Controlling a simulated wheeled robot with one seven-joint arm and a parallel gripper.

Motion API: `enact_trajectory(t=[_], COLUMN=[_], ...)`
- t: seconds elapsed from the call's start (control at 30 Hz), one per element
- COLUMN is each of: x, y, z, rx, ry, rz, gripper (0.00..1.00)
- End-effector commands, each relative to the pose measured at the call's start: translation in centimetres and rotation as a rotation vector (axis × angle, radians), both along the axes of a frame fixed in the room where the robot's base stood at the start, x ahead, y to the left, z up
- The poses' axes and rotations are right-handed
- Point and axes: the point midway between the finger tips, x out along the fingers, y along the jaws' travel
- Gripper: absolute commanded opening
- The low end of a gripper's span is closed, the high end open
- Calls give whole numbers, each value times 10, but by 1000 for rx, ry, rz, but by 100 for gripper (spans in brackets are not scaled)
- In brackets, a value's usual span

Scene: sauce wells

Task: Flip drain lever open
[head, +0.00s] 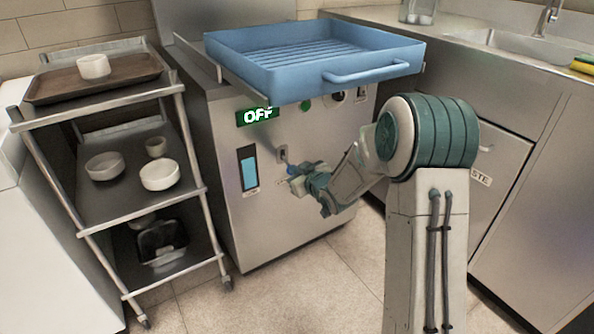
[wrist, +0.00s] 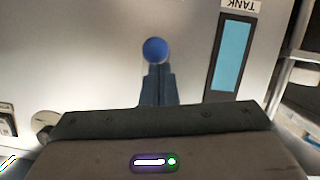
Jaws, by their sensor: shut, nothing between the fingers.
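The drain lever shows in the wrist view as a round blue knob (wrist: 155,50) on the steel front of the machine. My gripper (wrist: 158,72) is shut and empty, with its fingertips right at the near side of the knob. I cannot tell whether they touch it. My fingers and gripper body hide the rest of the lever in the wrist view. In the head view my gripper (head: 294,178) is at the front of the steel machine (head: 290,220), below a small slotted plate (head: 283,153). The lever's position is hard to read there.
A blue tank gauge (head: 248,170) is left of my gripper, below a green OFF sign (head: 257,116). A blue ribbed tray (head: 375,72) juts out above. A cart (head: 105,218) with bowls stands at left, and a steel sink counter (head: 540,120) at right.

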Motion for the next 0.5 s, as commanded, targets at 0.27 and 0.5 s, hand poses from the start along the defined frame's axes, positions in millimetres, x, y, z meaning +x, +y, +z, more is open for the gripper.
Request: enact_trajectory(t=[0.27,0.5], x=[1,1], y=[-2,-3], z=[-15,-21], rx=[0,-1], ry=[2,8], rz=[-4,-5], gripper=[0,0])
